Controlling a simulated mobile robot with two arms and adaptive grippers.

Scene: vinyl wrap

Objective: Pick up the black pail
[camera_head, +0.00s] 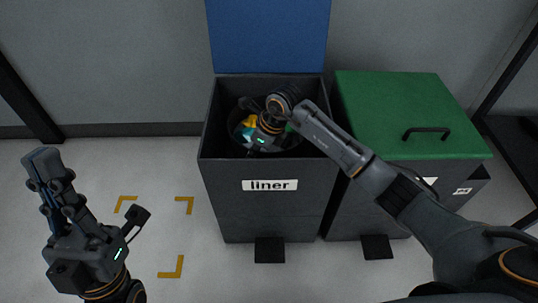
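The black pail (234,128) is down inside the dark bin labelled "liner" (222,165), with yellow, teal and white pieces in it. Only part of its round rim shows against the dark bin interior. My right gripper (250,117) reaches into the bin from the right, over the pail. Its wrist covers much of the pail, and its fingers are too dark and hidden to show whether they grip the rim. My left gripper (42,160) is at the left, away from the bins, fingers pointing up.
The liner bin's blue lid (268,35) stands open behind it. A bin with a shut green lid (400,105) and black handle stands right beside it. Black pedals (270,250) stick out in front. Yellow corner marks (183,205) frame clear floor at left.

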